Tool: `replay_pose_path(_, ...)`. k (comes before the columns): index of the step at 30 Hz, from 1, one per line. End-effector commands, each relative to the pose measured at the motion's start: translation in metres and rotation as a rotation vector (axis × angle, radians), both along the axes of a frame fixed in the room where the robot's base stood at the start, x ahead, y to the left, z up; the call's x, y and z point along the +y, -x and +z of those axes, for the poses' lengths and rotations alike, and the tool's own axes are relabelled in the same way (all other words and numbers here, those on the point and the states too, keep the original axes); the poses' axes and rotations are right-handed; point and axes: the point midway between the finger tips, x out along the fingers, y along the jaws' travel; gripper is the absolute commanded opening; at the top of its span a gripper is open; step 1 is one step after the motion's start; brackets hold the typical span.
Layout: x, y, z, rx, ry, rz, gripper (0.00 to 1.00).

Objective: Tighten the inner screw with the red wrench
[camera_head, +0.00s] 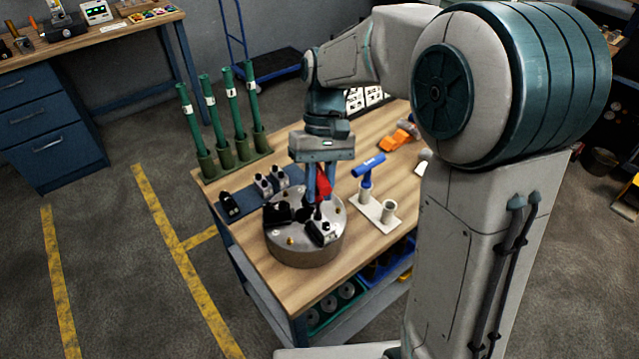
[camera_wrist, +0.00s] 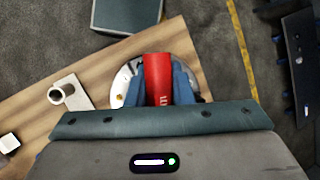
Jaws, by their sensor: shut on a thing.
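My gripper (camera_head: 321,188) is shut on the red wrench (camera_head: 325,190), above the round metal chuck (camera_head: 305,252) on the wooden table. In the wrist view the red wrench (camera_wrist: 158,80) is between my two blue fingers, with the chuck (camera_wrist: 122,82) behind it. The chuck carries black jaws (camera_head: 278,212) and small brass-coloured parts. The wrench's lower end is at the chuck's top, near a black jaw. I cannot tell whether it sits in a screw. The inner screw is not clearly visible.
A blue T-handled wrench (camera_head: 367,170) stands in a pale holder (camera_head: 375,211) right of the chuck; the holder's other socket is empty. Green-handled tools (camera_head: 228,115) stand at the table's back left. An orange object (camera_head: 398,138) lies at the back right.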

Motion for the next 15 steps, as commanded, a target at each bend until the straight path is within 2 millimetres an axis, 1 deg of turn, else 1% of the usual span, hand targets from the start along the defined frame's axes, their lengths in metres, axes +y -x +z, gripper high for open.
replay_pose_path(11,0.0000,0.0000,-0.0011,0.000,0.000,0.000,0.00)
replay_pose_path(13,0.0003,0.0001,-0.0006,0.000,0.000,-0.023,0.00)
replay_pose_path(15,0.0015,0.0002,0.0002,0.000,-0.001,-0.092,0.00)
